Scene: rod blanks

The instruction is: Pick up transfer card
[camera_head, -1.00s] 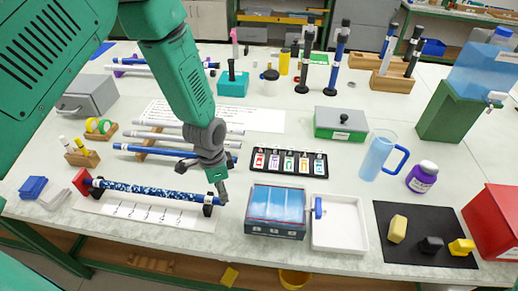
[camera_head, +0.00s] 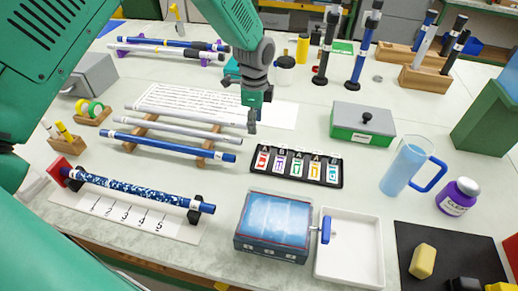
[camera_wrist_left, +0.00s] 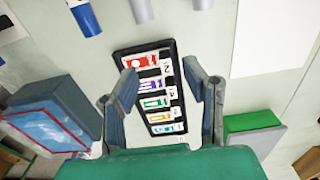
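A black card holder (camera_head: 342,183) lies on the table at mid-right in the head view, with several upright-coloured cards (camera_head: 297,165) in a row: red, purple, green, orange and blue. I cannot tell which one is the transfer card. The holder also shows in the left wrist view (camera_wrist_left: 122,58), with its cards (camera_wrist_left: 152,85) between the fingers. My left gripper (camera_head: 253,122) is above the table, behind and left of the holder in the head view. In the left wrist view it is open and empty (camera_wrist_left: 166,80). My right gripper is out of view.
Grey and blue rods (camera_head: 180,143) lie on wooden supports left of the holder. A blue-lidded box (camera_head: 273,222) and white tray (camera_head: 349,255) stand in front. A green-and-grey box (camera_head: 362,128) stands to the right. A speckled rod (camera_head: 135,190) lies at front left.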

